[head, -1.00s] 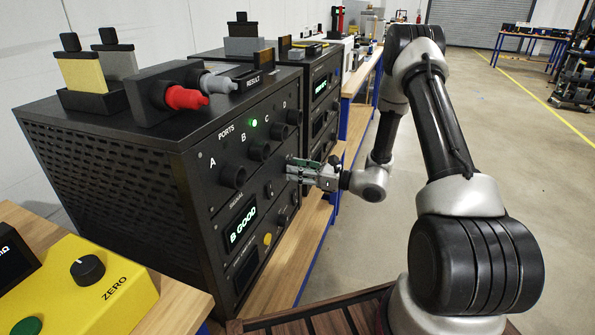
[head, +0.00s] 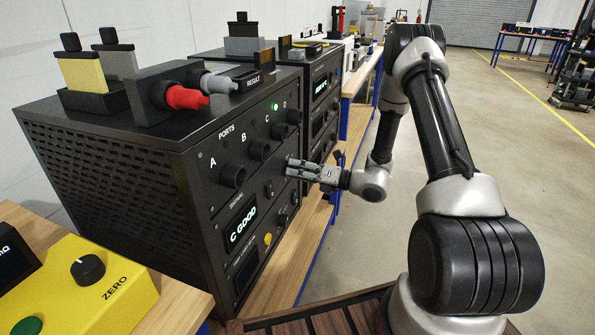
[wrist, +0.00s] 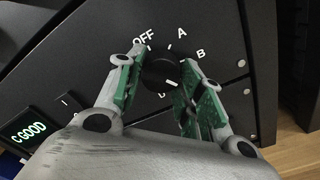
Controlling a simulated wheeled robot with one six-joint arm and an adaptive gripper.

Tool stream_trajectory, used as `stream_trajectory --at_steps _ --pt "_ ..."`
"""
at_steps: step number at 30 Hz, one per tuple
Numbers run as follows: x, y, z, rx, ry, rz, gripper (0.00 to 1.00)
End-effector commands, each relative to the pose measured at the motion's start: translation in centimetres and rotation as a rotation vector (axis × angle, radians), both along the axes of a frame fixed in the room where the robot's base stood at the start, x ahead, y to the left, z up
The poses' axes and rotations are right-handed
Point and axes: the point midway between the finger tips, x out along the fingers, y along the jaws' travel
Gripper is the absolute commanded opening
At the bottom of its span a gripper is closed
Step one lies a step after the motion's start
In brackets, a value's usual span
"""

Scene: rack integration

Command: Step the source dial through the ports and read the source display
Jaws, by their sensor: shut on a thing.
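The source dial is a dark round knob (wrist: 160,68) on the black rack panel, with OFF, A and B legible around it in the wrist view; one lower letter is partly covered. My gripper (wrist: 157,78) has its green-padded fingers on either side of the knob and is shut on it. In the head view my gripper (head: 292,168) reaches the front panel, hiding the dial. The source display (head: 241,228) reads "C GOOD", and it shows in the wrist view too (wrist: 29,132). A green light (head: 275,106) glows between ports C and D.
The row of black ports includes port A (head: 233,175). A red plug (head: 186,97) and a grey plug (head: 219,84) rest in a holder on top of the rack. A yellow ZERO box (head: 92,289) stands at the lower left.

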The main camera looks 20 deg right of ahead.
Motion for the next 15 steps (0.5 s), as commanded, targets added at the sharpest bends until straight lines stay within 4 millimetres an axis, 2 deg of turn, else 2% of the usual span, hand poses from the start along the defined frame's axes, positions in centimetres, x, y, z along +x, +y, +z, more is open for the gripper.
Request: stream_trajectory --at_steps 15 --pt "0.03 -0.07 -0.01 0.046 0.065 -0.002 0.13"
